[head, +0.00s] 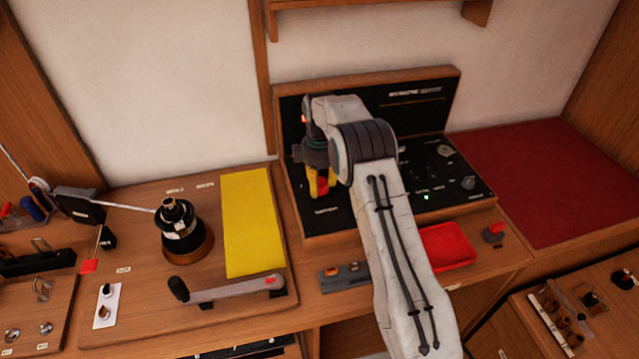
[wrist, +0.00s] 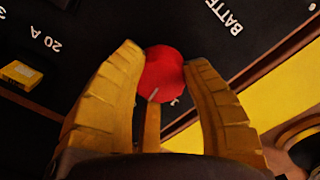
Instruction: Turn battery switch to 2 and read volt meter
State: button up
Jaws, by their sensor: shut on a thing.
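The red battery switch knob (wrist: 163,74) sits on the black panel, between my gripper's yellow fingers in the wrist view. A pale pointer mark shows on its lower edge. "BATTE" lettering is readable beside it, but the switch's position number is not clear. My gripper (head: 319,187) points down at the left part of the panel (head: 330,222) in the head view, shut on the knob. The wrist view shows the fingers (wrist: 168,95) on both sides of it. I cannot make out a volt meter; my arm covers much of the panel.
A yellow mat (head: 250,222) and a black winch (head: 183,232) stand left of the panel. A winch handle (head: 230,290) lies in front. A red tray (head: 447,247) is at the panel's front right.

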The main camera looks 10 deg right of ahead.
aim_at(320, 182)
jog(key=m, duration=0.7)
jog(key=shift+s+f, duration=0.1)
jog(key=shift+f, duration=0.05)
jog(key=m, duration=0.6)
jog(key=shift+m, duration=0.4)
jog(key=o, duration=1.2)
jog(key=shift+o, duration=0.2)
notch_tip(320, 182, up, 12)
dwell(0.6)
